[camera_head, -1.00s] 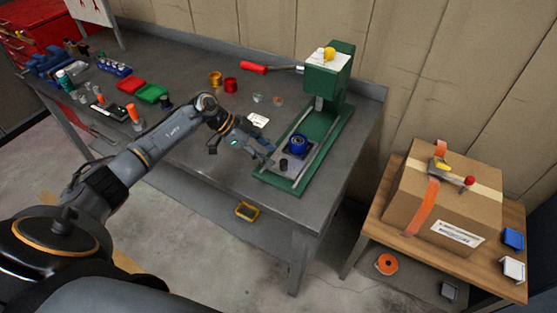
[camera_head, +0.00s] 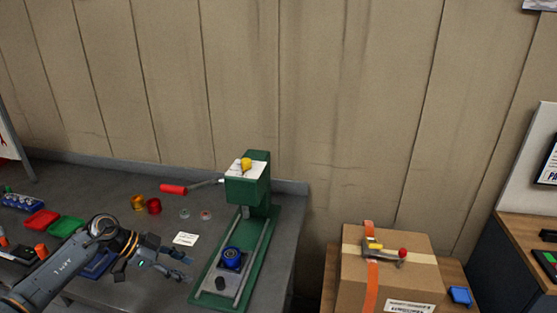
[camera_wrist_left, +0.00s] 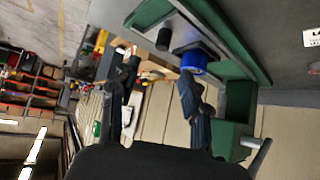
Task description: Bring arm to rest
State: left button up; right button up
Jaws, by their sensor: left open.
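My left arm comes in from the lower left in the head view. Its gripper (camera_head: 182,268) is open and empty, above the grey workbench and just left of the green press. In the left wrist view the two dark fingers (camera_wrist_left: 160,95) stand apart with nothing between them. The green press (camera_head: 262,218) stands on the bench with its red-handled lever (camera_head: 174,190) pointing left. A blue round part (camera_head: 231,257) sits on the press base, and it also shows in the left wrist view (camera_wrist_left: 193,62). My right gripper is in neither view.
Red (camera_head: 41,219) and green (camera_head: 67,226) trays lie at the bench's left. Amber (camera_head: 138,202) and red (camera_head: 154,206) cylinders stand behind the gripper. A cardboard box (camera_head: 415,274) with a clamp-like tool on top stands at the right. A plank wall (camera_head: 330,100) closes the back.

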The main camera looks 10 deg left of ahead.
pick_arm(q)
jog(key=w+d+r+n+t+h, duration=0.1)
jog(key=w+d+r+t, duration=0.1)
jog(key=d+r+t, duration=0.35)
jog(key=w+d+r+n+t+h, duration=0.1)
jog(key=d+r+t+h, duration=0.1)
jog(key=d+t, duration=0.6)
jog(key=s+a+f+n+g+y, duration=0.4)
jog(key=s+f+n+g+y, duration=0.1)
jog(key=s+f+n+y, duration=0.7)
jog(key=s+d+f+m+g+h, duration=0.15)
jog(key=s+g, duration=0.25)
jog(key=s, duration=0.6)
jog(key=s+d+f+m+g+y, duration=0.1)
jog(key=s+d+f+m+g, duration=0.3)
jog(key=s, duration=0.6)
notch_tip(320, 180, down, 27)
jog(key=s+n+g+b, duration=0.1)
jog(key=n+g+b, duration=0.1)
jog(key=b, duration=0.1)
jog(key=s+a+f+g+b, duration=0.1)
jog(key=s+a+f+b, duration=0.2)
jog(key=s+f, duration=1.4)
notch_tip(320, 180, down, 3)
jog(key=shift+s+a+r, duration=0.1)
jog(key=shift+s+a, duration=0.05)
jog(key=shift+a, duration=0.2)
